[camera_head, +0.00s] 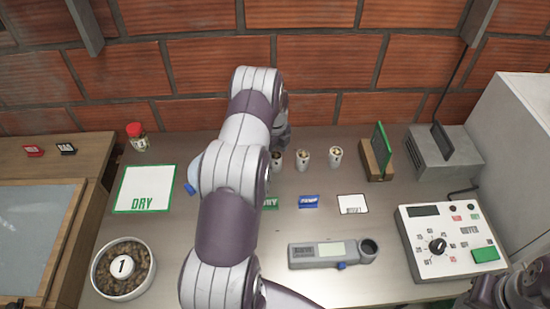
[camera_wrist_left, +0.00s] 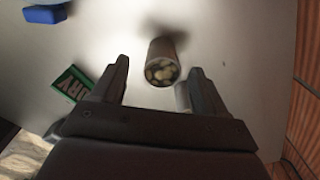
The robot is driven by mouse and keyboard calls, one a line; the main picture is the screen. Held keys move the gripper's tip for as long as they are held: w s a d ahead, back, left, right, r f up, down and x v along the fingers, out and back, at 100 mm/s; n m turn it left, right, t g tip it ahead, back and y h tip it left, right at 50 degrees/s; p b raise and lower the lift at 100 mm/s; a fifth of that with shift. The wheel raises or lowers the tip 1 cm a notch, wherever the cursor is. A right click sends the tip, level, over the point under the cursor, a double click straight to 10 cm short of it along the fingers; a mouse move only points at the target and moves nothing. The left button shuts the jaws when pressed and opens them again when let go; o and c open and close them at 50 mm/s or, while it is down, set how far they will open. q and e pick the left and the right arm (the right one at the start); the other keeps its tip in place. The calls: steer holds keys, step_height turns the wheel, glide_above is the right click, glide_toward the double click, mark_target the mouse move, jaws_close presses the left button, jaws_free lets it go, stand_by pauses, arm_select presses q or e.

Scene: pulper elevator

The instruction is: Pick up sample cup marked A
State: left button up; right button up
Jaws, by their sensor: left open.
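Small white sample cups with pale and dark contents stand in a row near the back of the table. In the head view I see a left one (camera_head: 277,160) partly behind my arm, a middle one (camera_head: 303,160) and a right one (camera_head: 335,157). I cannot read which is marked A. My left gripper (camera_wrist_left: 160,84) is open and empty. In the left wrist view a cup (camera_wrist_left: 162,62) stands ahead of the gap between its fingers, and another cup (camera_wrist_left: 183,97) is partly hidden by the right finger. In the head view my arm hides the fingertips. My right arm shows at the bottom right corner; its fingers are not clear.
A green DRY card (camera_wrist_left: 73,84) and blue tag (camera_head: 309,201) lie before the cups. A grey meter (camera_head: 315,254), a control box (camera_head: 448,245), a bowl of beans (camera_head: 124,290) and a red-capped jar (camera_head: 137,139) stand around. A brick wall (camera_head: 330,60) closes the back.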

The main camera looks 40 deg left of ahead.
arm_select(q)
steer(key=shift+w+f, duration=0.15)
steer(key=shift+f, duration=0.15)
steer(key=shift+d+r, duration=0.1)
steer(key=c, duration=1.2)
steer(key=shift+r, duration=0.1)
